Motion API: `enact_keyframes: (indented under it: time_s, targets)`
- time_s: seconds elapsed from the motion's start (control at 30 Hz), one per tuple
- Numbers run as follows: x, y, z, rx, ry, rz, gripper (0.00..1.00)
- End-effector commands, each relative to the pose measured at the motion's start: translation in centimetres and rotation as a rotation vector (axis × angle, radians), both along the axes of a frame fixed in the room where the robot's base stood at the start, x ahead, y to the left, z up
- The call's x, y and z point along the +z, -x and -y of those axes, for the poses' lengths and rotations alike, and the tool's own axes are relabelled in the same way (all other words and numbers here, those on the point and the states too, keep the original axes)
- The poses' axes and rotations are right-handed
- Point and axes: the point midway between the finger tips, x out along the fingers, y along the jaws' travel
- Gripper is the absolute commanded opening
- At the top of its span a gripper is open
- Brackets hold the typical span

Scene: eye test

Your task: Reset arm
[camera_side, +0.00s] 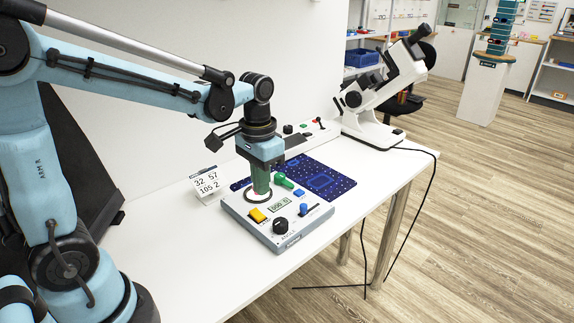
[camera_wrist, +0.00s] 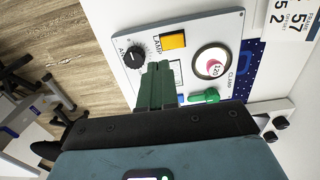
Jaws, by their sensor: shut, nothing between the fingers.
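My gripper (camera_side: 261,192) points down over the light grey control panel (camera_side: 292,238) on the white table. Its green fingers are together and empty; they also show in the wrist view (camera_wrist: 158,66), where they cover part of the panel's display. The panel carries an orange lamp button (camera_side: 257,215), a black knob (camera_side: 280,226), a green handle (camera_side: 284,180), a blue button and a slider. In the wrist view a round dial (camera_wrist: 213,66) with a dark ring and a pinkish centre lies right of the fingers. I cannot tell whether the fingertips touch the panel.
A dark blue patterned mat (camera_side: 338,184) lies behind the panel. A white number card (camera_side: 207,184) stands to its left. A white microscope-like instrument (camera_side: 372,128) stands at the table's far end, its black cable (camera_side: 427,190) hanging over the edge. A low device (camera_side: 297,140) sits near the wall.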

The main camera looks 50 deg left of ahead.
Motion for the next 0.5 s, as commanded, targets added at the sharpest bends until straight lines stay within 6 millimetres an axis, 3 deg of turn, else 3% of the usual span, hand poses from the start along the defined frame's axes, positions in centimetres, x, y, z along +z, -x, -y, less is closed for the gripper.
enact_keyframes:
  time_s: [0.23, 0.5]
  targets:
    - [0.8, 0.9, 0.4, -0.001, -0.005, 0.068, 0.0]
    - [2.4, 3.4, 1.6, -0.002, -0.013, 0.302, 0.0]
